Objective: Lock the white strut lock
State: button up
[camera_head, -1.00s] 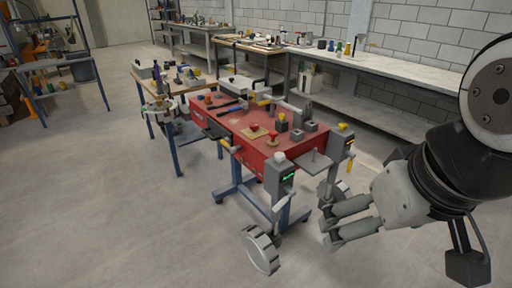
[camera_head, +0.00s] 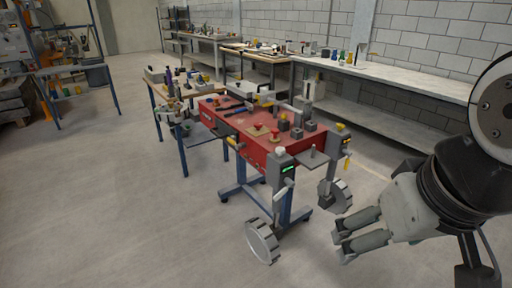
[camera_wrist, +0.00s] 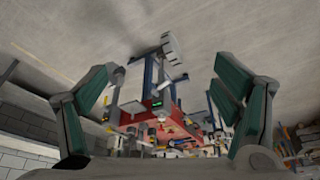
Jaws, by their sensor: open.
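The white strut lock appears to be the white knob (camera_head: 280,151) on top of a grey post box (camera_head: 281,172) with a green display, at the near corner of the red sandbed (camera_head: 250,140). A silver lever hangs beside that box. The green display also shows in the wrist view (camera_wrist: 157,103), where the knob is too small to make out. My gripper (camera_head: 339,244) is open and empty, in front of and right of the near corner, apart from everything. In the wrist view its two green-padded fingers spread wide either side of the sandbed.
A second grey box with a yellow knob (camera_head: 341,127) stands at the sandbed's right corner. Notched handwheels (camera_head: 262,242) stick out low at the near end. A long bench (camera_head: 400,75) runs along the wall. The floor at front left is clear.

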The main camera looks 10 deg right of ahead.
jog(key=w+b, duration=0.1)
jog(key=w, duration=0.1)
jog(key=w+m, duration=0.1)
jog(key=w, duration=0.2)
jog(key=w+f+m+b, duration=0.1)
jog(key=w, duration=0.2)
jog(key=shift+w+b, duration=0.25)
jog(key=shift+b, duration=0.1)
grip_shut()
jog(key=w+a+f+m+h+b, duration=0.1)
jog(key=w+a+f+m+b, duration=0.1)
jog(key=w+f, duration=0.5)
jog(key=w+a+f+m+h+b, duration=0.1)
jog(key=w+f+m+b, duration=0.3)
jog(key=w, duration=1.4)
jog(key=w+a+f+m+b, duration=0.3)
jog(key=w+f+b, duration=0.2)
jog(key=w+f, duration=0.6)
jog(key=w, duration=0.2)
jog(key=shift+w+f+m+h, duration=0.3)
jog(key=shift+w+f+h, duration=0.05)
jog(key=shift+h, duration=0.05)
